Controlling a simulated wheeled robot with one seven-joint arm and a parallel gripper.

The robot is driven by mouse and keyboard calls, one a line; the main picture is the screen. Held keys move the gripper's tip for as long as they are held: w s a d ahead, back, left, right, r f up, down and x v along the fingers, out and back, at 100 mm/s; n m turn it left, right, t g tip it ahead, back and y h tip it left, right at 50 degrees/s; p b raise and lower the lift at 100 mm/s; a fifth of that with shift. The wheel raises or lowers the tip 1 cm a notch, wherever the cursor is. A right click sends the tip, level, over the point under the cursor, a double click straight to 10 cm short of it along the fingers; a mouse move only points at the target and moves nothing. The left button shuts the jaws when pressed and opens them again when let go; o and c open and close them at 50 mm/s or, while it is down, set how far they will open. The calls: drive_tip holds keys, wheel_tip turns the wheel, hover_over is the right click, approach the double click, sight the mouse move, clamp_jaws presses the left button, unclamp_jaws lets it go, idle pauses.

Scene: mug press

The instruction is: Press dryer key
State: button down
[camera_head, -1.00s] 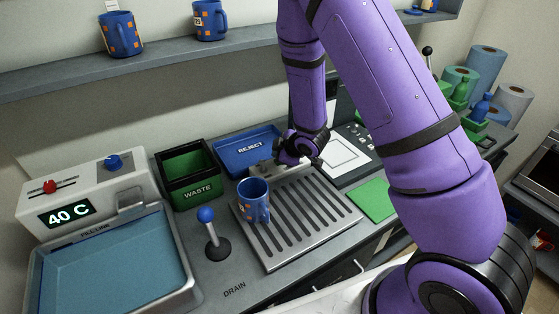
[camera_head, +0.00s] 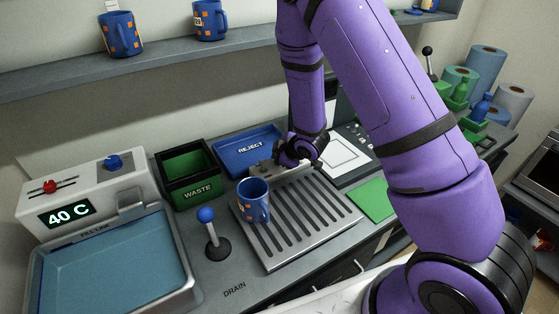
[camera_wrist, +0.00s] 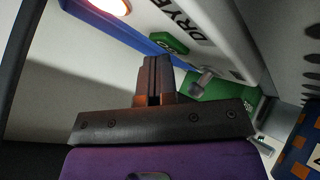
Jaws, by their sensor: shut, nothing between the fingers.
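The dryer unit (camera_head: 262,170) is a small grey box at the back edge of the drain rack in the head view, partly hidden by my gripper (camera_head: 285,160). In the wrist view its label (camera_wrist: 192,27) is partly readable as "DRYE", and a green key (camera_wrist: 168,42) sits beside the label. My gripper (camera_wrist: 152,62) is shut and empty, with its fingertips just below the key in the picture. I cannot tell whether they touch it. A lit reddish-white lamp (camera_wrist: 112,5) shows at the top of the wrist view.
A blue mug (camera_head: 253,202) with orange squares stands on the slotted drain rack (camera_head: 318,208). A blue-knobbed lever (camera_head: 208,228) stands left of it. The green waste bin (camera_head: 187,177) and blue reject tray (camera_head: 240,147) are close behind. A metal knob (camera_wrist: 202,83) is near my fingers.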

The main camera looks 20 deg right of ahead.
drive_tip(key=shift+r, duration=0.9)
drive_tip(key=shift+r, duration=2.5)
